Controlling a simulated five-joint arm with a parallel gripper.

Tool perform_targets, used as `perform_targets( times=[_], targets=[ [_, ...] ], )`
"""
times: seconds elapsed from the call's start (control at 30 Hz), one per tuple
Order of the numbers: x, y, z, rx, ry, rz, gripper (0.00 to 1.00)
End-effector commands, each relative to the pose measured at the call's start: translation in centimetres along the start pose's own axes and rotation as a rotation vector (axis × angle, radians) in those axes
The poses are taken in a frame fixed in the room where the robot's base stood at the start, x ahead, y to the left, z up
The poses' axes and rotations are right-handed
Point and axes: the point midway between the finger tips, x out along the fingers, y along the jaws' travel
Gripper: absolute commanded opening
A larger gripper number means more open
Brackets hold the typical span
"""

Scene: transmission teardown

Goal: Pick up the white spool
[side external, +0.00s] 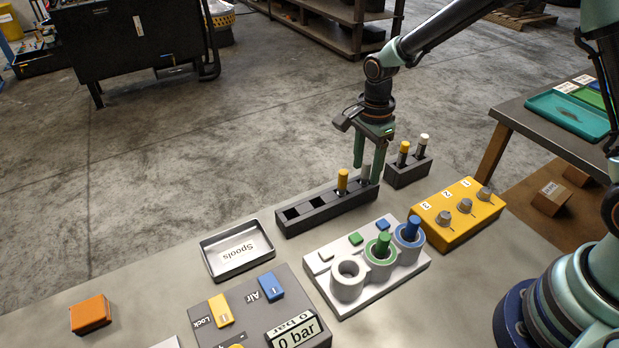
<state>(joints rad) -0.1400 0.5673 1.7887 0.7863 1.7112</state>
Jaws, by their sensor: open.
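The white spool (424,140) stands upright in the small dark rack (409,174), with its white top showing above a dark lower part. My gripper (368,167) points down over the right end of the long dark rack (327,211), to the left of the white spool and apart from it. Its green fingers are open. A grey spool (365,172) stands upright at that end of the rack, beside or between the fingers; I cannot tell whether they touch it.
A spool with a yellow-orange top (403,148) stands left of the white one. Another yellow spool (342,180) is in the long rack. A white block with round sockets (348,280) and a yellow knob box (460,213) stand in front. An empty "Spools" tray (237,249) lies left.

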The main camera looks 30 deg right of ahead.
Motion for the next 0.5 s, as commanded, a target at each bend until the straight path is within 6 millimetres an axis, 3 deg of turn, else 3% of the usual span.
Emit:
perform_targets(
  times=[0.27, 0.43, 0.5],
  targets=[
    [0.35, -0.01, 0.0, 0.0, 0.0, -0.001, 0.59],
    [0.34, -0.01, 0.0, 0.0, 0.0, -0.001, 0.0],
    [0.33, -0.01, 0.01, 0.0, 0.0, -0.001, 0.0]
  ],
)
